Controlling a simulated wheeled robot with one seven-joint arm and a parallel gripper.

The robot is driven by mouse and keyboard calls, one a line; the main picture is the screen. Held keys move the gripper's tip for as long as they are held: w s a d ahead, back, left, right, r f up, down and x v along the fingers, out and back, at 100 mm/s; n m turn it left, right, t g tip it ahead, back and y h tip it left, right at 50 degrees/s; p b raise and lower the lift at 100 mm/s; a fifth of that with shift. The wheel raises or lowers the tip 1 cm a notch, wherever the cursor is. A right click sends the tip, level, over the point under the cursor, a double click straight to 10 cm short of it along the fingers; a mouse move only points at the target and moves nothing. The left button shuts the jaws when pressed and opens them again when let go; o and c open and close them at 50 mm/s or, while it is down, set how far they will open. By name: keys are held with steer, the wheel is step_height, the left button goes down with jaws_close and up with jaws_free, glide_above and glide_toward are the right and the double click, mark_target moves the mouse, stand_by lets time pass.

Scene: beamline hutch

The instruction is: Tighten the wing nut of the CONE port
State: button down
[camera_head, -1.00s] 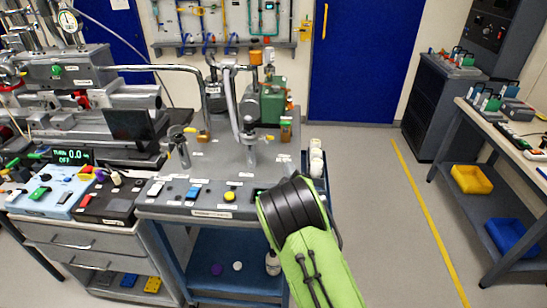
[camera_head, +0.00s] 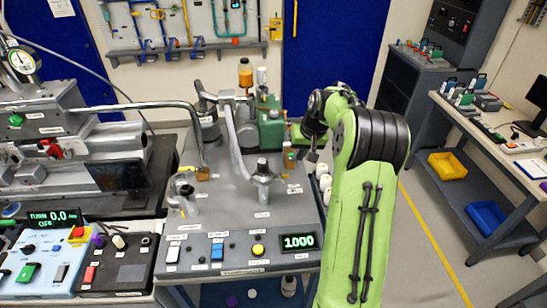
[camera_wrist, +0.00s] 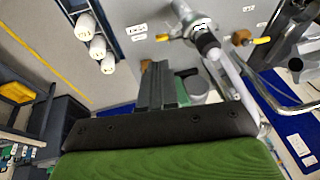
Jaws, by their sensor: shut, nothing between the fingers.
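A grey pump cart (camera_head: 225,235) carries metal pipework and ports. A right-hand port (camera_head: 262,178) with a dark top stands on it. A shorter port fitting (camera_head: 184,192) with a side lever stands at the left. Their small labels are too blurred for me to read CONE, and I cannot make out a wing nut for certain. My gripper (camera_head: 312,157) is above the cart's right edge, apart from both ports. In the wrist view my gripper (camera_wrist: 160,85) is shut and empty. A metal fitting with a dark collar (camera_wrist: 205,40) lies beyond the fingers there.
A green pump (camera_head: 270,125) and an amber-topped part (camera_head: 246,75) stand at the cart's back. White bottles (camera_head: 323,175) line its right side. A lit display (camera_head: 298,242) reads 1000. A control box (camera_head: 30,262) sits left. Floor (camera_head: 420,200) is clear to the right.

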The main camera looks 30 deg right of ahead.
glide_toward(283, 182)
steer(key=x, duration=0.6)
steer(key=shift+w+d+f+p, duration=0.15)
steer(key=shift+w+p, duration=0.15)
steer(key=shift+s+f+b, duration=0.1)
steer(key=shift+f+b, duration=0.35)
steer(key=shift+b, duration=0.25)
